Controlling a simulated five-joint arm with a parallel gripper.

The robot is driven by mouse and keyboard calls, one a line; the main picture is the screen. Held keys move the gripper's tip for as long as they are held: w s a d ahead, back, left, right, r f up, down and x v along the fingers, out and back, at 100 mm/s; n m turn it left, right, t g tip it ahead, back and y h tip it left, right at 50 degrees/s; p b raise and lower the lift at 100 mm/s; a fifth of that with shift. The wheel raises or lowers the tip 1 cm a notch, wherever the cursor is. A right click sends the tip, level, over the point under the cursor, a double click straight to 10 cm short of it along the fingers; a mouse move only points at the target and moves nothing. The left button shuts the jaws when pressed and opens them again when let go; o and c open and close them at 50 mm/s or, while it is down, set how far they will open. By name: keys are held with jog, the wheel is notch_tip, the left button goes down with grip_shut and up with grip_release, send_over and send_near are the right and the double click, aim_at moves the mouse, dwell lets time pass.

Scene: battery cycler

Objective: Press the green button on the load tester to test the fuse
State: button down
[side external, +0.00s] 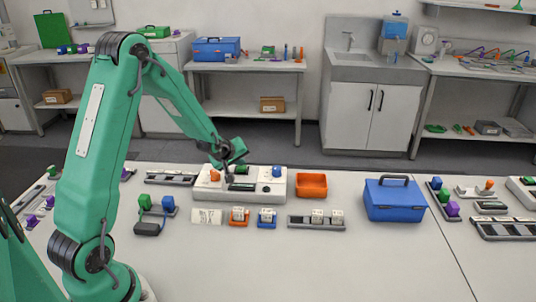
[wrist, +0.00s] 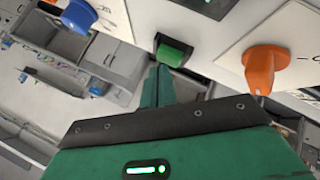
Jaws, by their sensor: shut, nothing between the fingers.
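The load tester (side external: 260,197) is a white box in the middle of the table, with an orange knob (side external: 214,175) on its left and a blue knob (side external: 277,171) on its right. The green button (wrist: 173,52) shows between the blue knob (wrist: 79,15) and orange knob (wrist: 264,66) in the wrist view. My gripper (wrist: 161,70) is shut and empty, its fingertips just short of the button in that picture; I cannot tell if they touch it. In the side view my gripper (side external: 229,179) is over the tester. I cannot make out the fuse for certain.
An orange bin (side external: 311,185) stands right of the tester, with a blue toolbox (side external: 394,199) beyond it. In front are a paper label (side external: 207,216), an orange holder (side external: 239,217), a blue holder (side external: 267,218) and a grey rack (side external: 300,222).

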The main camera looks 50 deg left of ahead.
aim_at(240, 169)
jog(key=shift+f, duration=0.5)
dwell(0.8)
jog(key=shift+r, duration=1)
jog(key=shift+r, duration=2.5)
